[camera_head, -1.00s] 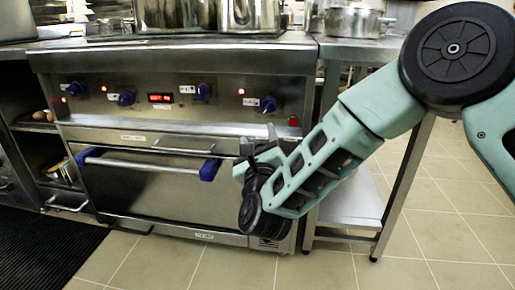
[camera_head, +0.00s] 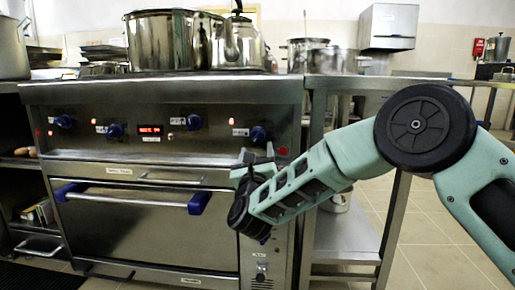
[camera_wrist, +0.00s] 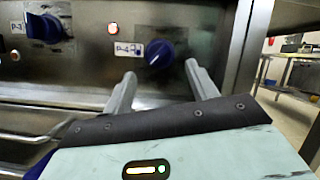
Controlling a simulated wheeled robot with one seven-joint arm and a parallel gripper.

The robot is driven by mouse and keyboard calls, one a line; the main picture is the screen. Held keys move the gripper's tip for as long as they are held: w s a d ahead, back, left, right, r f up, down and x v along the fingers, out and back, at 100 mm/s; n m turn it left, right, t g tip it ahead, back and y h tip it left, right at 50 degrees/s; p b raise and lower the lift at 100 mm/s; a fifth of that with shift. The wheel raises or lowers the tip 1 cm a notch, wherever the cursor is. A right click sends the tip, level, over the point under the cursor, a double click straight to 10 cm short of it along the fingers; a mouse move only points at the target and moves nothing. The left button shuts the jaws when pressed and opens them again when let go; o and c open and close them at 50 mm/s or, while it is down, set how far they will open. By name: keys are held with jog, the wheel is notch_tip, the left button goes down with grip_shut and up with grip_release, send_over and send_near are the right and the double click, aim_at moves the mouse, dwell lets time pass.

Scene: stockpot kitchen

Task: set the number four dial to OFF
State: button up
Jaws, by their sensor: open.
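The number four dial is the rightmost blue knob (camera_head: 259,134) on the stove's front panel. In the wrist view the same dial (camera_wrist: 160,53) sits beside a label reading P-4, with a white mark on its face. A lit red lamp (camera_wrist: 113,28) shows up and left of it. My gripper (camera_wrist: 161,78) is open and empty, its two fingers pointing at the panel, one below either side of the dial and apart from it. In the head view my gripper (camera_head: 258,158) is just below the dial, in front of the panel's lower edge.
The P-3 knob (camera_wrist: 42,27) is left in the wrist view. The oven handle (camera_head: 130,197) protrudes below. A steel table (camera_head: 345,235) stands right; pots (camera_head: 168,40) stand on top.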

aim_at(258, 139)
jog(key=shift+b+x, duration=0.65)
jog(key=shift+x, duration=2.15)
jog(key=c, duration=1)
